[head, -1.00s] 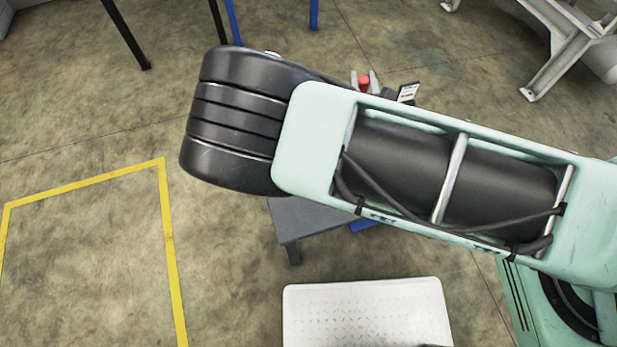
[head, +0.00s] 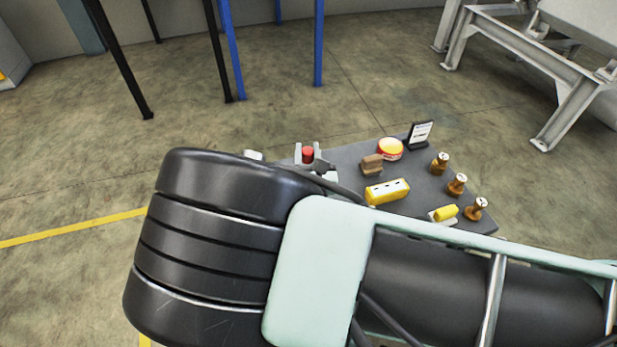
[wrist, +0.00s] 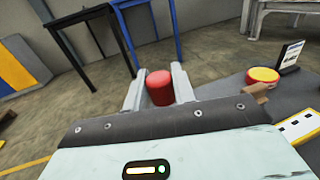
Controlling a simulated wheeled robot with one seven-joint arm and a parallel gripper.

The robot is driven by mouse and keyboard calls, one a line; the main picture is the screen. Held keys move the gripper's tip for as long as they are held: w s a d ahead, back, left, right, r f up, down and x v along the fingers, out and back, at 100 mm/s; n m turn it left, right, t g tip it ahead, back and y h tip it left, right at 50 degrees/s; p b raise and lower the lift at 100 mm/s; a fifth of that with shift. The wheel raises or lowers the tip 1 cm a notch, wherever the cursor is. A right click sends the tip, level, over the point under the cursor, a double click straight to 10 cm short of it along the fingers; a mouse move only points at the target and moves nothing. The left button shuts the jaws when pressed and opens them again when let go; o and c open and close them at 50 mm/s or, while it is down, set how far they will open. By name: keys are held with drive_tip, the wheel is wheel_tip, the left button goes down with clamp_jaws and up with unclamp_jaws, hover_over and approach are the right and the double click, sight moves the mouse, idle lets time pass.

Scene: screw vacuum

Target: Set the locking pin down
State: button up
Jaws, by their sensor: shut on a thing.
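The locking pin shows as a red cylinder between the fingers of my gripper (wrist: 159,90) in the wrist view. In the head view the red pin top (head: 308,154) shows between the two light grey fingers of my gripper (head: 308,158). My gripper is shut on the locking pin (wrist: 159,88) and is beside the far left part of the grey table (head: 345,165). The lower part of the pin is hidden, so I cannot tell whether it touches the table.
The table bears a brown block (head: 372,165), a round yellow and red tin (head: 390,149), a yellow block (head: 387,192), a small sign (head: 420,134) and several brass-coloured fittings (head: 457,184). A yellow piece (head: 445,213) lies near the front right. Blue table legs (head: 318,45) stand behind.

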drive_tip(key=shift+f+b, duration=0.55)
drive_tip(key=shift+f, duration=1.85)
drive_tip(key=o, duration=1)
